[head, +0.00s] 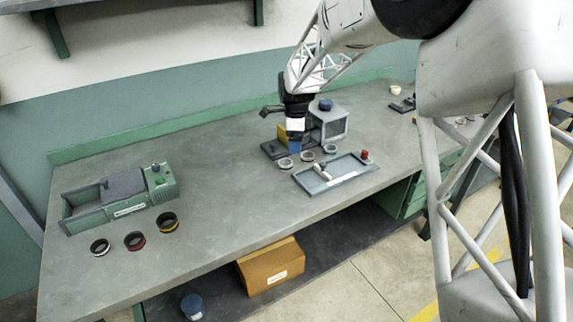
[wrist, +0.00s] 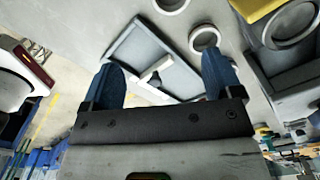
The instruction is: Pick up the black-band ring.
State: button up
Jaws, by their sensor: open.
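Three rings stand in a row at the front left of the bench in the head view. The leftmost ring (head: 100,253) looks black with a pale rim, and I take it as the black-band ring. Beside it are a red-band ring (head: 135,247) and a yellow-band ring (head: 168,229). My gripper (head: 295,146) is far to their right, above the bench near the grey tray and the grey machine. In the wrist view my gripper (wrist: 162,82) has its two blue fingers wide apart, with nothing held between them. The three banded rings do not show there.
A green box-like machine (head: 120,196) stands behind the banded rings. Several pale rings (head: 285,166) lie by the blue-grey tray (head: 310,190), which holds small parts. A grey machine (head: 331,126) stands close to my gripper. The middle of the bench is clear.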

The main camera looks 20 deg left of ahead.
aim_at(286, 161)
jog(key=shift+m, duration=0.5)
jog(key=a+f, duration=0.1)
jog(key=w+a+f, duration=0.1)
jog(key=a, duration=0.1)
jog(key=shift+w+a+f, duration=0.2)
jog(key=shift+a+f, duration=0.05)
jog(key=shift+f, duration=0.15)
jog(key=shift+f, duration=1.3)
jog(key=shift+f, duration=2.6)
jog(key=c, duration=1.1)
